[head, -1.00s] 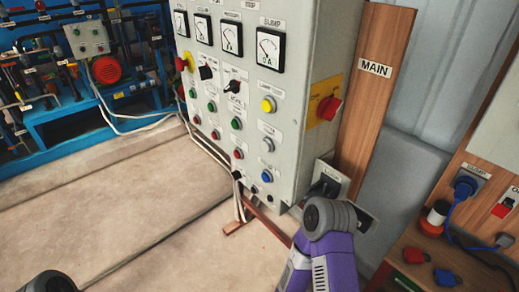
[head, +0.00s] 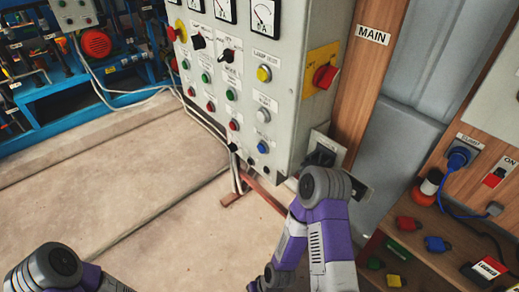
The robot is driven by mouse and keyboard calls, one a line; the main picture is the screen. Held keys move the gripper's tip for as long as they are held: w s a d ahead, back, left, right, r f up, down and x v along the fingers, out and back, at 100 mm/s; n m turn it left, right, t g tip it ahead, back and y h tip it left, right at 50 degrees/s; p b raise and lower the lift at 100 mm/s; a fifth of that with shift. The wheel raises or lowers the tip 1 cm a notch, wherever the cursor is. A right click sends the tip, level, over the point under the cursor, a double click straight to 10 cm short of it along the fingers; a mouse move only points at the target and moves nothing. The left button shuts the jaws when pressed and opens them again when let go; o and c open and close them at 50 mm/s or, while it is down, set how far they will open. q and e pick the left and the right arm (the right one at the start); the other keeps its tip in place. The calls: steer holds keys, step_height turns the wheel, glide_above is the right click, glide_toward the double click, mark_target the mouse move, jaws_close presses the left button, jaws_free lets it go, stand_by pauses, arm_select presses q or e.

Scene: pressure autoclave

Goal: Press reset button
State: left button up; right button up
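The grey control panel (head: 300,110) stands in the middle of the head view, with rows of buttons on its front. On its right-hand column are a yellow button (head: 264,73) under a lamp-test label, a pale grey button (head: 263,115) and a blue button (head: 263,146). Their smaller labels are too blurred to read, so I cannot tell which one is reset. My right arm reaches up in front of the panel's lower right corner. My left arm shows at the bottom left. Neither gripper's fingers are in view.
A red rotary switch (head: 326,76) sits on the panel's right side, beside a wooden MAIN board (head: 372,60). A wooden bench at right holds red, blue and yellow padlocks (head: 437,244). Blue pump equipment (head: 60,80) stands at left. The floor (head: 110,190) between is clear.

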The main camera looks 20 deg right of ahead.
jaws_close()
stand_by(1.3)
